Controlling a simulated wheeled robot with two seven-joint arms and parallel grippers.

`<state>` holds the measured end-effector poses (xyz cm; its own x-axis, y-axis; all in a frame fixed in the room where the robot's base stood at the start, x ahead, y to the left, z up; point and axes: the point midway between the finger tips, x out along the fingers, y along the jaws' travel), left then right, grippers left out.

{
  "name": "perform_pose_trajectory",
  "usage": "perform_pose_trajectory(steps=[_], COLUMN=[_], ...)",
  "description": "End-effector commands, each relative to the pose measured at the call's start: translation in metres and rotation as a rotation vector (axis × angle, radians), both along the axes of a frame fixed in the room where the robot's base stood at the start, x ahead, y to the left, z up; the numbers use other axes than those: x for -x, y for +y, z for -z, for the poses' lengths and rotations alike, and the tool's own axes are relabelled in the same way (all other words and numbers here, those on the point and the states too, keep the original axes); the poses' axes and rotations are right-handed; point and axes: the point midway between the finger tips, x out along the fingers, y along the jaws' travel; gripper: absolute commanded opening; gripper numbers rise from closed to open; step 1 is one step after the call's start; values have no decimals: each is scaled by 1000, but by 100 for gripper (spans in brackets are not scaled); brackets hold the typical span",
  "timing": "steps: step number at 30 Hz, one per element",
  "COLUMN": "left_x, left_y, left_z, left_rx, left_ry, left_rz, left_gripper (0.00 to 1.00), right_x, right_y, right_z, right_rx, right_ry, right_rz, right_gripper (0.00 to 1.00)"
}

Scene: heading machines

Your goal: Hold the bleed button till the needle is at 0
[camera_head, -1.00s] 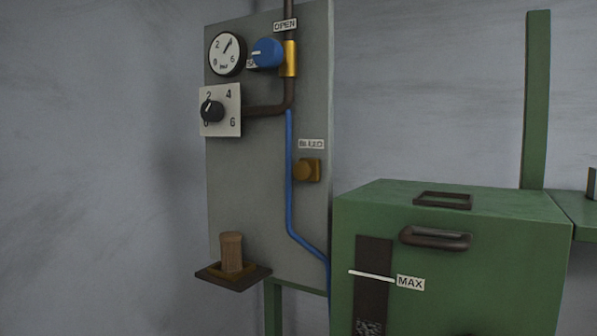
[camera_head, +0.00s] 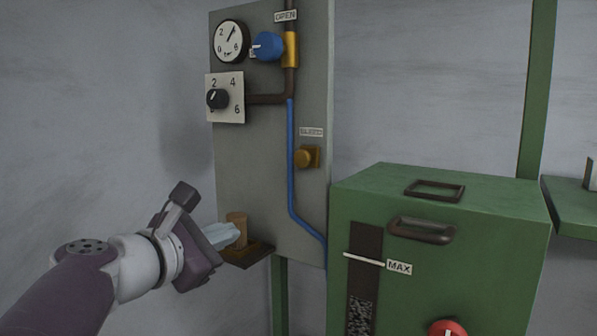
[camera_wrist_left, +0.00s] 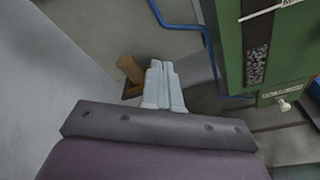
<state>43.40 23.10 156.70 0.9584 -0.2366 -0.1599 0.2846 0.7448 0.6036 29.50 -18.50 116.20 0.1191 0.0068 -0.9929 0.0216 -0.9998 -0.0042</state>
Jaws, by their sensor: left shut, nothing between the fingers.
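The brass bleed button (camera_head: 306,158) sits on the grey panel (camera_head: 250,180) under a small label, right of the blue hose. The round white gauge (camera_head: 231,41) is at the panel's top left; its needle points up and right, between 2 and 6, off 0. My left gripper (camera_head: 236,235) is shut and empty, below and left of the button, apart from it, in front of the wooden peg. In the left wrist view its closed fingers (camera_wrist_left: 160,72) point away from the wrist; the button does not show there. My right gripper is not in view.
A blue knob (camera_head: 268,46) and a black dial (camera_head: 217,98) are on the panel. A wooden peg (camera_head: 238,220) stands on a small dark shelf (camera_head: 250,255). A green machine box (camera_head: 440,200) with a handle stands at right.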

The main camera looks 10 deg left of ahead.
Motion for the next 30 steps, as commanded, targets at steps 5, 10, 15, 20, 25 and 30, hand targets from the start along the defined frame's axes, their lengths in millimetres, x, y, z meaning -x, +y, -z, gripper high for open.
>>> perform_pose_trajectory(steps=[5,10,15,20,25,30], left_x=[8,9,9,7,-13,-48], left_y=[-21,-24,-24,-25,-33,-45], left_z=[-70,-73,-72,-73,-77,-81], left_rx=[546,698,703,702,703,703], left_ry=[-85,-46,-43,-42,-39,-38], left_rz=[67,82,81,81,84,85], left_gripper=[0,0,0,0,0,0], right_x=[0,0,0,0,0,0], right_y=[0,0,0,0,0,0], right_z=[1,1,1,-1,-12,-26], right_rx=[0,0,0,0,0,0], right_ry=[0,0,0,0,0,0], right_rz=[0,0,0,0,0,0], right_gripper=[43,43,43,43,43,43])
